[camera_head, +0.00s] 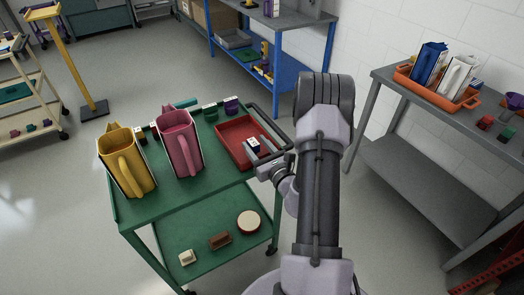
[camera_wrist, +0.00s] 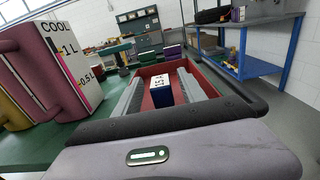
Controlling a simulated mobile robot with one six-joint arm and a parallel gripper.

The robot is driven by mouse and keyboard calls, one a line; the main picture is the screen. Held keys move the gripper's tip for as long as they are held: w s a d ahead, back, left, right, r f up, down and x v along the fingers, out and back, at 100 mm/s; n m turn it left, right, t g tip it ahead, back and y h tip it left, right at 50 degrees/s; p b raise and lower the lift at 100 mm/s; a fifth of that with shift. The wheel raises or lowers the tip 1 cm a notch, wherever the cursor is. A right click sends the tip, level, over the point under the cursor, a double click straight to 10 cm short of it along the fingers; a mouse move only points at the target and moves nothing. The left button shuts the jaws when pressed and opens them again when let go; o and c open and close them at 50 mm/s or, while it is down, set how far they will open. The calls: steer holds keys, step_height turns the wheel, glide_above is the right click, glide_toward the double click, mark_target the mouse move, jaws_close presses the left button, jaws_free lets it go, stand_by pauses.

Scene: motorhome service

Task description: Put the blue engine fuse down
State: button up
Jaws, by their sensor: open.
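The blue engine fuse (camera_wrist: 161,91), a small block with a white marked top, stands upright in the red tray (camera_head: 232,138). The tray's red wall also shows in the wrist view (camera_wrist: 160,69). The fuse also shows in the head view (camera_head: 253,145), near the tray's right side. My gripper (camera_wrist: 158,88) is open, with one finger on each side of the fuse and gaps showing between. In the head view my gripper (camera_head: 264,164) is low at the tray's near right edge. The fuse's underside is hidden.
The tray lies on a green cart (camera_head: 160,205) beside a pink jug (camera_head: 180,143) and a yellow jug (camera_head: 127,162). Small green and purple fuses (camera_head: 231,104) stand behind the tray. A grey bench (camera_head: 400,75) with an orange tray (camera_head: 470,101) stands at right.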

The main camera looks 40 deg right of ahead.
steer(key=v, duration=0.8)
steer(key=w+a+r+n+g+y, duration=0.1)
steer(key=w+a+r+n+y, duration=0.1)
steer(key=a+r+n+y, duration=0.65)
steer(key=w+a+r+n+g+y, duration=0.1)
steer(key=w+a+r+n+y, duration=0.3)
steer(key=a, duration=0.7)
steer(key=s+a+r+n+g+y, duration=0.1)
steer(key=s+a+n+g+y, duration=0.15)
steer(key=a, duration=0.25)
steer(key=s+a+r+n+g+y, duration=0.2)
steer(key=a+n+g, duration=0.1)
steer(key=a+g, duration=0.15)
steer(key=s+a+n+g+h, duration=0.5)
steer(key=s+a+n+g, duration=0.3)
steer(key=s+n, duration=0.4)
steer(key=s+d+r+n+t+h, duration=0.2)
steer(key=d+r+n+t+h, duration=0.1)
steer(key=d+n+t+h, duration=0.1)
steer(key=shift+s+d+r+t+h, duration=0.4)
steer(key=shift+t+h, duration=0.2)
steer(key=shift+h, duration=0.4)
